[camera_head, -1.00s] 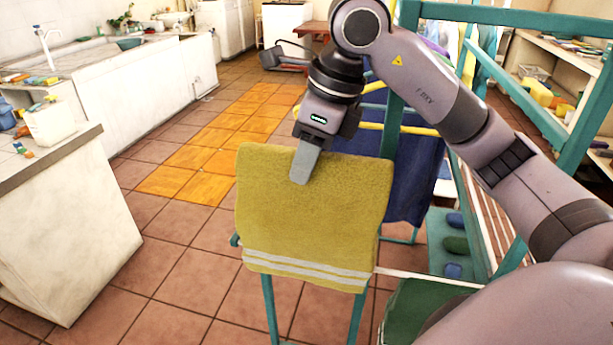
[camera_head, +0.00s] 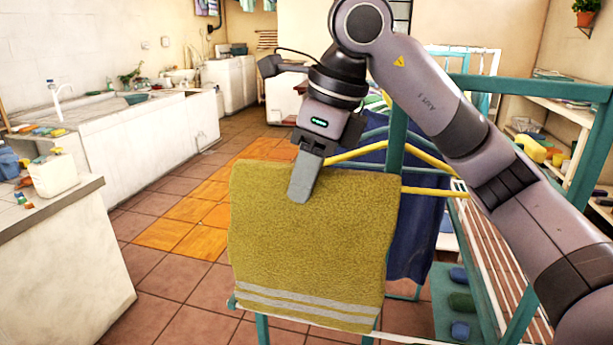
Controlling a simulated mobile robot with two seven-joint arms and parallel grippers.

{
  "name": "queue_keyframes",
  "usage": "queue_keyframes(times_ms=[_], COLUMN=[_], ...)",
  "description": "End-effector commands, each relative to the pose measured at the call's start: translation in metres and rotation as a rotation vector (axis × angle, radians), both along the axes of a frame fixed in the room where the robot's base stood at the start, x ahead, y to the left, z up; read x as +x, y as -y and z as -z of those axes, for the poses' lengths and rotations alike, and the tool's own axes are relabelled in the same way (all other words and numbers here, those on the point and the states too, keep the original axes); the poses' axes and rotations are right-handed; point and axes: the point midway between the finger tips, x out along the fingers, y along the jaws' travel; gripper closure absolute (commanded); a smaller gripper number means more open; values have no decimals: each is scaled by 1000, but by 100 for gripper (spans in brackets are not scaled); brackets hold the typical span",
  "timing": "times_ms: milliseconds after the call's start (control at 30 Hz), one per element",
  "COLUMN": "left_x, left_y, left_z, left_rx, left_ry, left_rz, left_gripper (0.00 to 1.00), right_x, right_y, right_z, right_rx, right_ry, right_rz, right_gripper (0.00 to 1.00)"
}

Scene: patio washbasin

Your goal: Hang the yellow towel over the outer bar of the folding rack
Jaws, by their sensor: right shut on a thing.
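The yellow towel (camera_head: 310,245) hangs spread out and nearly flat, with pale stripes near its lower edge. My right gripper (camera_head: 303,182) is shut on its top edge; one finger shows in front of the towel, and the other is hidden. The teal folding rack (camera_head: 397,130) stands behind and to the right, with yellow bars (camera_head: 430,190) ending out of sight behind the towel. A low bar end (camera_head: 233,302) shows at the towel's lower left corner. I cannot tell whether the towel touches any bar. My left gripper is not in view.
A dark blue cloth (camera_head: 415,235) hangs on the rack behind the towel. A counter (camera_head: 60,240) with a white jug (camera_head: 55,175) stands at the left. Tiled floor (camera_head: 180,280) lies open between counter and rack. Shelves (camera_head: 560,110) stand at the right.

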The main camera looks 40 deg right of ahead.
Motion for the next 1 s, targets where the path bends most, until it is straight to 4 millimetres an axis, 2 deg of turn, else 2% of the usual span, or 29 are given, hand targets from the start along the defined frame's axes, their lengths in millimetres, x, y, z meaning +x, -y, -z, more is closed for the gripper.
queue_keyframes(times_ms=[1000], left_x=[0], left_y=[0], left_z=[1], left_rx=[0], left_ry=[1], left_rz=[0], left_gripper=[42], right_x=[-101], right_y=[-119], right_z=[-10], right_rx=[0], right_ry=[4], right_rz=[-6], right_gripper=[100])
